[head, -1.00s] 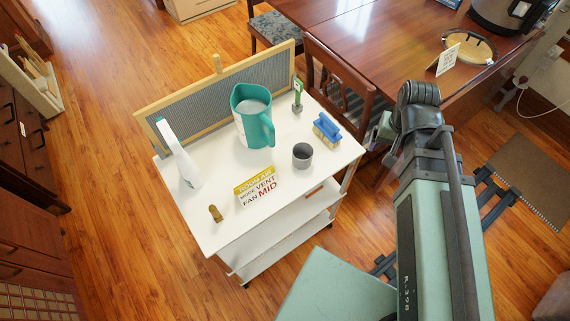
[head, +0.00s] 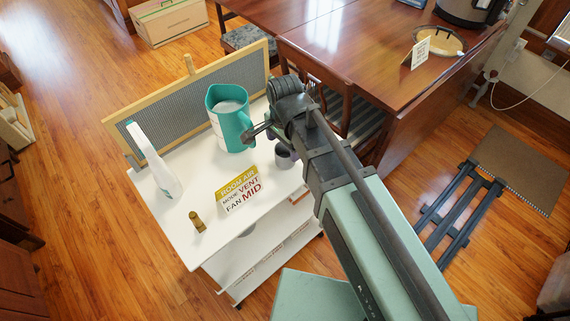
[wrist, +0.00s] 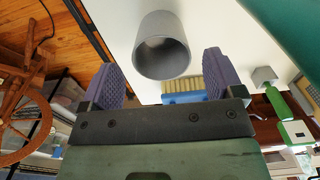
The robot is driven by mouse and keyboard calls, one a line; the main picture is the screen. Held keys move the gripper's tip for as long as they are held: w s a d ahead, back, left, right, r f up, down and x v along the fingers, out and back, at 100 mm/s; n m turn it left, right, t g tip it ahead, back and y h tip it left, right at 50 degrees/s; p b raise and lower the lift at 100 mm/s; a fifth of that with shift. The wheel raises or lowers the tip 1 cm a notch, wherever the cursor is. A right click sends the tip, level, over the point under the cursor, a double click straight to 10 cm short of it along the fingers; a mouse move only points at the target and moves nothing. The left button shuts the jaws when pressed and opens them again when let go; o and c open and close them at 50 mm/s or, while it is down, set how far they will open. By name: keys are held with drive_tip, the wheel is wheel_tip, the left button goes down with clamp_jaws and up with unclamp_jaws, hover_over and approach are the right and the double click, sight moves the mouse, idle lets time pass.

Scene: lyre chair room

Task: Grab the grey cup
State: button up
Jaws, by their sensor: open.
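The grey cup (head: 284,157) stands on the white cart top (head: 205,228), partly hidden by my arm in the head view. In the wrist view the cup (wrist: 162,48) appears ahead of my gripper (wrist: 160,80), roughly centred between the fingers, with its dark opening showing. My gripper is open and empty, with a gap on both sides of the cup. In the head view my gripper (head: 258,130) is over the cart, between the pitcher and the cup.
A teal pitcher (head: 230,122) stands close to my gripper. A blue brush with yellow bristles (wrist: 183,88) shows behind the fingers. A sign (head: 240,190), a spray bottle (head: 155,162) and a small brass-coloured piece (head: 197,222) stand on the cart. A wooden table (head: 375,50) is behind.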

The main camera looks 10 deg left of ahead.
sight(285, 153)
wheel_tip(285, 153, down, 6)
drive_tip(key=b, duration=0.5)
drive_tip(key=shift+w+r, duration=0.15)
drive_tip(key=shift+r, duration=0.35)
drive_tip(key=c, duration=1)
drive_tip(key=shift+r, duration=0.15)
wheel_tip(285, 153, up, 20)
drive_tip(key=p, duration=2)
drive_tip(key=shift+d+f, duration=0.1)
drive_tip(key=shift+f, duration=0.1)
